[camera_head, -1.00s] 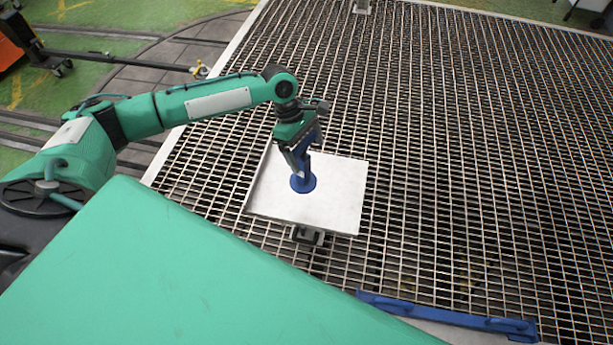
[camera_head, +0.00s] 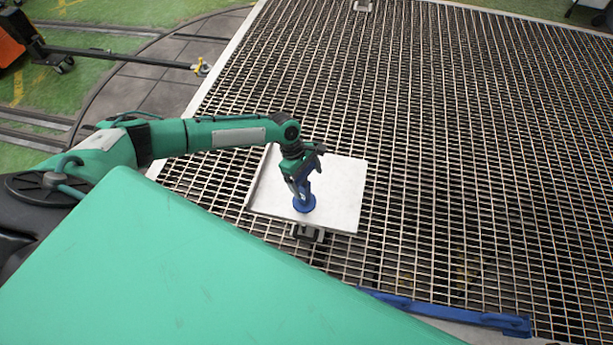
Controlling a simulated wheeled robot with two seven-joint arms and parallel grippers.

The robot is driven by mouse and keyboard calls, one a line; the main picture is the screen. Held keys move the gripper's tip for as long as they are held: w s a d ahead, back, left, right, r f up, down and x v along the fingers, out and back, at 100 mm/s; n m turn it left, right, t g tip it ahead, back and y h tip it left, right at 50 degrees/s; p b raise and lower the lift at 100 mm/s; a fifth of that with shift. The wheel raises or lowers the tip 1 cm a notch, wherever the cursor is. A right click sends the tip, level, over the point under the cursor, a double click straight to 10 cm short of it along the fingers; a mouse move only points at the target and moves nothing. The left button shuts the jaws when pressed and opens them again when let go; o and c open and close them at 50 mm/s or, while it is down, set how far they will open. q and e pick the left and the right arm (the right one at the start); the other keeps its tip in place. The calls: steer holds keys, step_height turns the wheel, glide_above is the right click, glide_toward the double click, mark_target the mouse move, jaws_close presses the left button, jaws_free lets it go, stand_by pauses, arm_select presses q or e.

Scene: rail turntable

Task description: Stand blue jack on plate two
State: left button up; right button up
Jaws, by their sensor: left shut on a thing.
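The blue jack (camera_head: 304,204) is upright, with its round base over the white square plate (camera_head: 343,190), near the plate's front edge. I cannot tell whether the base touches the plate. My left gripper (camera_head: 303,188) points down and is shut on the upper part of the jack, hiding some of it. No number shows on the plate. My right gripper is not in view.
The plate sits on a small bracket (camera_head: 309,233) above a wide metal grating (camera_head: 450,150), which is mostly clear. A blue bar (camera_head: 450,313) lies at the front right. An orange cart (camera_head: 14,45) with a tow bar stands at the far left.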

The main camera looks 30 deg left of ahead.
arm_select(q)
steer(key=o, duration=1.7)
steer(key=shift+f, duration=0.1)
steer(key=b+v, duration=0.3)
steer(key=v, duration=0.9)
